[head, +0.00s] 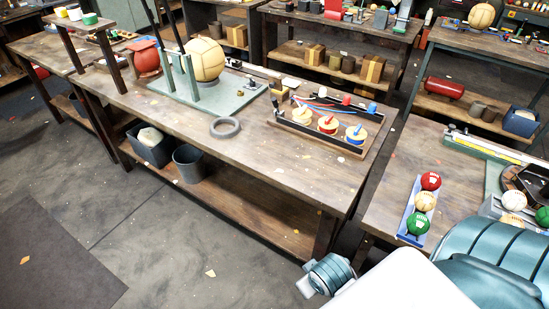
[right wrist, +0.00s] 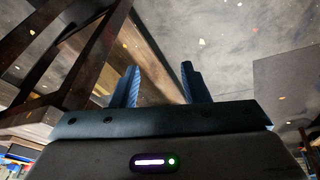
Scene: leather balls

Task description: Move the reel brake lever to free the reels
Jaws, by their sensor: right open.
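The reels, yellow spools with red or blue tops (head: 327,124), stand in a row on a wooden rack (head: 310,139) on the central workbench. Red, blue and dark cords run behind them, with a small red piece (head: 346,100) and a small blue piece (head: 372,108) near the rack's right end. I cannot tell which part is the brake lever. My right gripper (right wrist: 160,84) is open and empty in the right wrist view, its blue fingers apart, with floor beyond and no reel or lever between them. My left gripper is not in view.
The workbench (head: 270,165) has bare top in front of the rack, with a grey ring (head: 225,127) to its left. A green plate (head: 212,93) bears a tan ball (head: 206,59). A tray of balls (head: 413,219) lies on the right bench. Floor is clear in front.

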